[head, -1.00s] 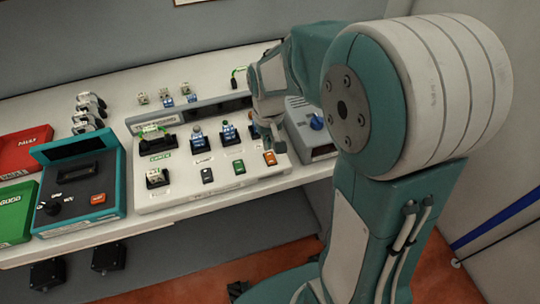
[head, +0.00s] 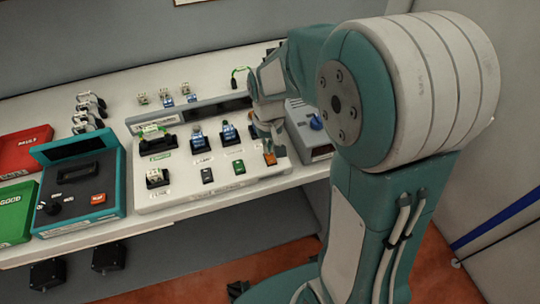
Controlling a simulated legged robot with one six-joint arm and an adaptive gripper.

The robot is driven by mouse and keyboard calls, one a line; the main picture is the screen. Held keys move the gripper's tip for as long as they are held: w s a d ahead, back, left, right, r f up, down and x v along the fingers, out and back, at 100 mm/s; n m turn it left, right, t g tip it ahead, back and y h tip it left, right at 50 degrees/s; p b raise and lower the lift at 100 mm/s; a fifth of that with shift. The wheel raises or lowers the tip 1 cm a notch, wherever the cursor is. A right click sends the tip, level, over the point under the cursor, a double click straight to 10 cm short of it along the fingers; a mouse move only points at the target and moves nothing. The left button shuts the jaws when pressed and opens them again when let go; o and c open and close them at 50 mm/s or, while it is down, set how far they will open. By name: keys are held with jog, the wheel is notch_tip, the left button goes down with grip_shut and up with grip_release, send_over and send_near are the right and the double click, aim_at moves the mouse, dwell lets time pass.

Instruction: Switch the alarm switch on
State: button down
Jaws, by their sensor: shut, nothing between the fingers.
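An orange rocker switch (head: 270,160) sits at the right end of the front row on the white panel (head: 215,196). Its label is too small to read, so I cannot tell for sure that it is the alarm switch. My gripper (head: 267,148) points down over this switch, with its fingertips at the switch's upper edge. The fingers are shut and empty. They hide part of the switch, and I cannot tell whether they touch it or which way it is tipped.
A green switch (head: 239,167) and a dark switch (head: 207,175) lie to the left in the same row. Blue-and-black parts (head: 198,139) stand behind them. A grey box with a blue knob (head: 316,122) is close on the right. A teal box (head: 80,186) stands left.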

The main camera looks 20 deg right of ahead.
jog(key=shift+f, duration=0.65)
dwell(0.3)
jog(key=shift+r, duration=3.55)
